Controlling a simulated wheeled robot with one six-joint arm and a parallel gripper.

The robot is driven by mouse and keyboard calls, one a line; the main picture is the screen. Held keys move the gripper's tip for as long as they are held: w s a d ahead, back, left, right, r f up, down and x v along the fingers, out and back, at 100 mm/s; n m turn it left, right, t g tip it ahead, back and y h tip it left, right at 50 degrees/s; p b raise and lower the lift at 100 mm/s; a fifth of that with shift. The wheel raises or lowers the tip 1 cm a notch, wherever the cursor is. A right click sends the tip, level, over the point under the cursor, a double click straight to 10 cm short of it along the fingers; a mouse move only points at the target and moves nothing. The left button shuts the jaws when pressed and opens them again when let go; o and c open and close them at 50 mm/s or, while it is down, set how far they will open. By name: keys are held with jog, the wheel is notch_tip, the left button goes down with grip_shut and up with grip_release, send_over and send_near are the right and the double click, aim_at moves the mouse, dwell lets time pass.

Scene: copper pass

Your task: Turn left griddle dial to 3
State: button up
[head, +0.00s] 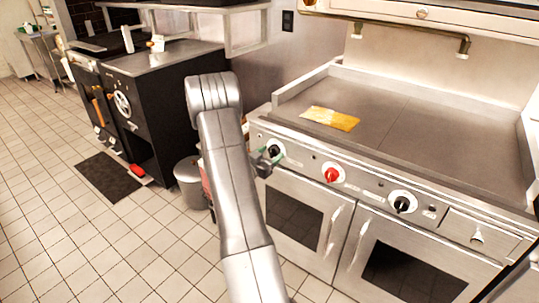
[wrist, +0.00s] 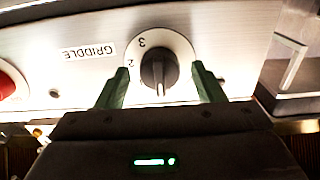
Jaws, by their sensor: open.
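The left griddle dial (head: 274,150) is a black knob on a white round plate at the left end of the stove's front panel. In the wrist view the dial (wrist: 158,68) is close and central, with the numbers 2 and 3 on its plate and a pale mark on the knob's lower edge. My gripper (head: 264,161) is at this dial. In the wrist view its green fingers (wrist: 161,80) are open, one on each side of the knob, with gaps showing between them and it. Whether the tips reach past the knob's face is unclear.
A red knob (head: 332,174) and another black dial (head: 402,203) sit further right on the panel. A yellow item (head: 330,118) lies on the griddle plate (head: 400,130). A metal bin (head: 190,180) stands on the floor left of the stove. The tiled floor further left is mostly clear.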

jog(key=shift+c, duration=0.4)
jog(key=c, duration=0.9)
jog(key=shift+f+b, duration=0.1)
jog(key=shift+b, duration=0.25)
